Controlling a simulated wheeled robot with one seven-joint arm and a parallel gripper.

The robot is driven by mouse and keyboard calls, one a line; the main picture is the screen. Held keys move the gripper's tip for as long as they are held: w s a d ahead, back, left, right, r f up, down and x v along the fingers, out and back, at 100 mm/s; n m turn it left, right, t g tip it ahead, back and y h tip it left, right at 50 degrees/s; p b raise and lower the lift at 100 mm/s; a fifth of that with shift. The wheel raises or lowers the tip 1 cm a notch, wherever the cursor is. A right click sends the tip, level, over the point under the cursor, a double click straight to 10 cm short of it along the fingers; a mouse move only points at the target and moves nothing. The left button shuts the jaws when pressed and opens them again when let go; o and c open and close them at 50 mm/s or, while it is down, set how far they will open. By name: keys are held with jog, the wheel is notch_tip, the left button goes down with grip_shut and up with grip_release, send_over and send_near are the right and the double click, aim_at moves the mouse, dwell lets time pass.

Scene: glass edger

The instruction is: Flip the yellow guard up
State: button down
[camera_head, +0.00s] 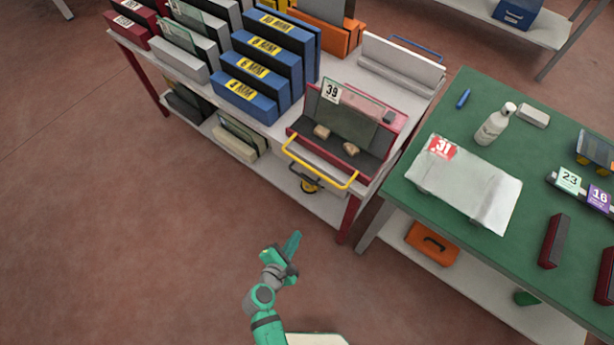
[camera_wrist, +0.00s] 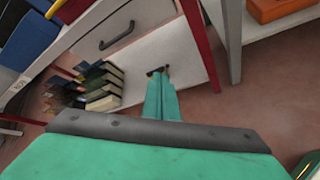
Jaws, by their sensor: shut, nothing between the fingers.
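The yellow guard (camera_head: 317,163) is a bar-shaped frame on the front of the red and dark glass edger (camera_head: 377,134). It sticks out low at the front of the machine, below the glass plate marked 39 (camera_head: 346,118). Two tan blocks (camera_head: 351,149) sit on the machine's dark bed behind the bar. My green gripper (camera_head: 290,250) is shut and empty over the floor, in front of the shelf and apart from the guard. In the wrist view its closed fingers (camera_wrist: 160,98) point toward the shelf's lower part.
An orange case (camera_head: 432,243) sits beneath. Floor at left is clear.

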jog(key=w+a+r+n+t+h, duration=0.1)
jog(key=w+r+n+t+h, duration=0.1)
jog(key=w+r+n+h, duration=0.3)
jog(key=w+r, duration=0.3)
jog(key=w, duration=0.2)
jog(key=shift+a+r+n, duration=0.25)
jog(key=shift+a+n, duration=0.1)
jog(key=shift+n, duration=0.05)
jog(key=x, duration=1)
jog(key=shift+s+a+r, duration=0.1)
jog(key=shift+s+r, duration=0.1)
jog(key=shift+r, duration=0.8)
jog(key=shift+s+a+r, duration=0.1)
jog(key=shift+s+r, duration=0.05)
jog(key=shift+r, duration=0.9)
jog(key=shift+r, duration=0.15)
